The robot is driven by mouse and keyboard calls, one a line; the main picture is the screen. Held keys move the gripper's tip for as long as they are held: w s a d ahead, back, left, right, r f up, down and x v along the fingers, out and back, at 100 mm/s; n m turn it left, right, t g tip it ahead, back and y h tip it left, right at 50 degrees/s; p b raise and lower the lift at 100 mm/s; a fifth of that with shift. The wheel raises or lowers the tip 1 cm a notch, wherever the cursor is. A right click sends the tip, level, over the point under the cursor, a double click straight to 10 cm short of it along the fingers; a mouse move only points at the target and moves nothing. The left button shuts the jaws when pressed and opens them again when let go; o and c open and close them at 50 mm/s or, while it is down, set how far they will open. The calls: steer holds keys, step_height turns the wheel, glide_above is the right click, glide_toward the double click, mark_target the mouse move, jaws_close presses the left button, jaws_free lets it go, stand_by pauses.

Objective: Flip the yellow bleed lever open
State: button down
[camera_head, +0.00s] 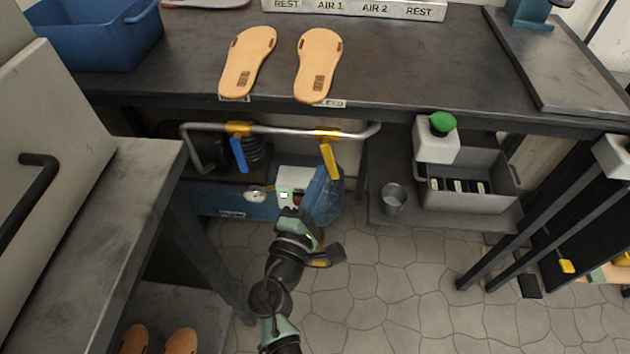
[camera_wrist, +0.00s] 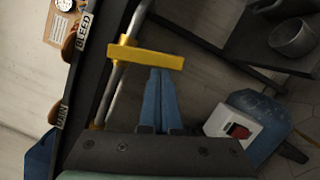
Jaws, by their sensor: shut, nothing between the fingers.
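The yellow bleed lever (camera_head: 331,160) hangs from the right part of a metal pipe (camera_head: 285,130) under the bench edge, crosswise to the pipe. In the wrist view the yellow lever (camera_wrist: 160,56) lies across the picture, just beyond my fingertips. My gripper (camera_wrist: 159,72) is shut and empty, its two blue fingers side by side with their tips at the lever's edge. I cannot tell whether they touch it. In the head view my gripper (camera_head: 297,222) is below the lever, its fingertips hard to make out. A BLEED label (camera_wrist: 84,30) shows beside the pipe.
A blue lever (camera_head: 238,154) hangs on the pipe's left part. A blue machine with a white switch box (camera_head: 297,179) stands behind my gripper. A metal cup (camera_head: 393,198) and grey bin (camera_head: 470,200) are at right. Two sandal soles (camera_head: 317,65) lie on the bench above.

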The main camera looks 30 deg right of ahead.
steer(key=d+n+b, duration=0.1)
steer(key=n, duration=0.1)
steer(key=s+d+n+t, duration=0.1)
steer(key=n, duration=0.1)
steer(key=shift+s+f+b, duration=0.15)
steer(key=shift+b, duration=0.25)
steer(key=d+r+n+t+b, duration=0.1)
steer(key=n, duration=0.2)
steer(key=s+d+r+n+t+y, duration=0.1)
steer(key=n, duration=0.3)
steer(key=s+d+r+n+t+b, duration=0.1)
steer(key=n, duration=0.3)
steer(key=shift+s+d+r+y+b, duration=0.15)
steer(key=shift+r+y+b, duration=0.05)
steer(key=shift+y+b, duration=0.2)
steer(key=shift+r, duration=0.2)
steer(key=s+a+f+b, duration=0.3)
steer(key=s+a+f, duration=0.2)
steer(key=s, duration=0.3)
steer(key=shift+a+f+b, duration=0.25)
steer(key=shift+f+b, duration=0.1)
steer(key=shift+f, duration=0.4)
